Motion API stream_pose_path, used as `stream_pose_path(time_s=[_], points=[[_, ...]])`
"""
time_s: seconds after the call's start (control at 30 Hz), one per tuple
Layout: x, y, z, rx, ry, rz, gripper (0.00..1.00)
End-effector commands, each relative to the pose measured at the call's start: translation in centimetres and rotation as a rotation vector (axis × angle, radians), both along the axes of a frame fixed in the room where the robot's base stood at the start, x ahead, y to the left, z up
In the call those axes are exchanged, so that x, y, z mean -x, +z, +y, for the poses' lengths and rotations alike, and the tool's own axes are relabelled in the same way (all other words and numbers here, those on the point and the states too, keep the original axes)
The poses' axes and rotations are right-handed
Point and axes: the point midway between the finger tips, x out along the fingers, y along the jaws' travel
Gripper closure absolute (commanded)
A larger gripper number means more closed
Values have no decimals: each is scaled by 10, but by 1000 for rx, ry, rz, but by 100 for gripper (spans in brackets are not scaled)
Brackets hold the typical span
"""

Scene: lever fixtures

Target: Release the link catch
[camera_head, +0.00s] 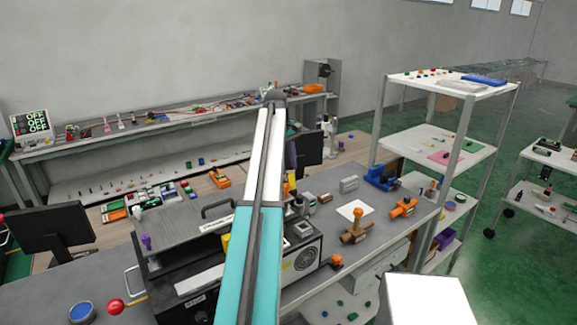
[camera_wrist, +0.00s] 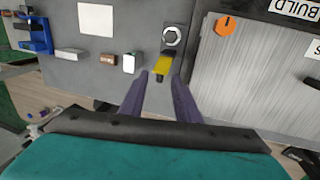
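In the wrist view, a small fixture with a pale hexagonal ring on a grey base (camera_wrist: 172,38) carries a yellow tab (camera_wrist: 165,66) with a dark end. I take this for the link catch, but no label confirms it. My gripper (camera_wrist: 163,75) has its two dark purple fingers apart, with the yellow tab at and between the tips. I cannot tell whether either finger touches it. In the head view, my teal and white arm crosses the middle and hides my gripper.
A brushed metal panel with an orange knob (camera_wrist: 226,25) stands right of the fixture. A white block (camera_wrist: 129,62), brown block (camera_wrist: 107,59) and grey block (camera_wrist: 69,55) lie to the left, near a blue vise (camera_wrist: 38,35). A white shelf rack (camera_head: 447,87) stands at the right.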

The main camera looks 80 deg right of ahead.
Motion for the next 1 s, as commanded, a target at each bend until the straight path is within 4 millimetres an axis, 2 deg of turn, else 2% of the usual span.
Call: stream_pose_path(time_s=[0.23,0.6,0.63,0.8,1.0], points=[[2,-17,-2,0,0,0,71],[2,-21,-3,1,1,-1,71],[2,-21,-3,1,1,-1,72],[2,-21,-3,1,1,-1,99],[1,-21,-4,-8,2,8,100]])
